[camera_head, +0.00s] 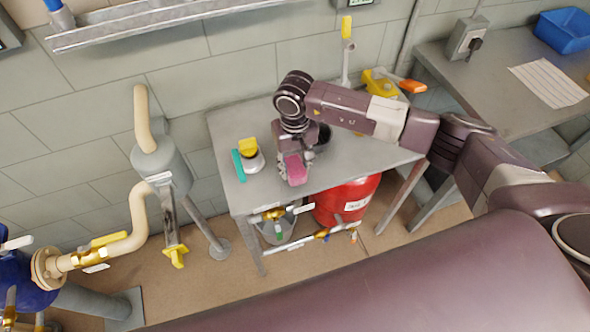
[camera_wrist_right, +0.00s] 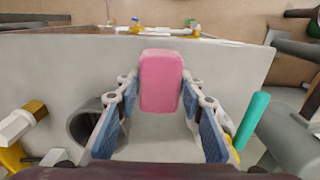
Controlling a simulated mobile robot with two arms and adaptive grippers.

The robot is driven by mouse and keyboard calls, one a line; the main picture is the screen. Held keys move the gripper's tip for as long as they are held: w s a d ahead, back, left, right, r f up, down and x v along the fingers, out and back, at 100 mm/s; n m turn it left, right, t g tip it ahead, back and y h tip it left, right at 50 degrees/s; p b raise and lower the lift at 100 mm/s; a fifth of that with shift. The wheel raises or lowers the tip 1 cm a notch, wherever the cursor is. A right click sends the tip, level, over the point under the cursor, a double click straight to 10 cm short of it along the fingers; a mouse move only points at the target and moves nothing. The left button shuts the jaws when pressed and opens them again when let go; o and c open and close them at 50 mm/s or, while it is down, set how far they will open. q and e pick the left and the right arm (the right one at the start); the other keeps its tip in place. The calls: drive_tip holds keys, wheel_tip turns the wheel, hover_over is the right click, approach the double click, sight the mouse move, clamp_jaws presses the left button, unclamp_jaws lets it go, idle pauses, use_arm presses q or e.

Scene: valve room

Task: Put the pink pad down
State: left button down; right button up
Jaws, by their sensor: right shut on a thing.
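The pink pad (camera_head: 295,171) is a small rounded block above the front part of the grey table (camera_head: 375,150). My right gripper (camera_head: 292,163) is shut on it and points down over the table. In the right wrist view the pad (camera_wrist_right: 161,80) sits between the two blue-grey fingers (camera_wrist_right: 160,98), with the pale tabletop (camera_wrist_right: 60,65) behind it. Whether the pad touches the tabletop I cannot tell. My left gripper is not in view.
A teal block (camera_head: 238,166) and a white-and-yellow item (camera_head: 253,162) stand left of the gripper. A dark round container (camera_head: 323,137) is close on its right. A yellow tool with an orange handle (camera_head: 411,86) lies at the back right.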

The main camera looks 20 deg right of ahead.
sight(295, 174)
wheel_tip(295, 174, down, 3)
drive_tip(key=shift+f, duration=0.15)
drive_tip(key=shift+f, duration=0.1)
drive_tip(key=o, duration=1)
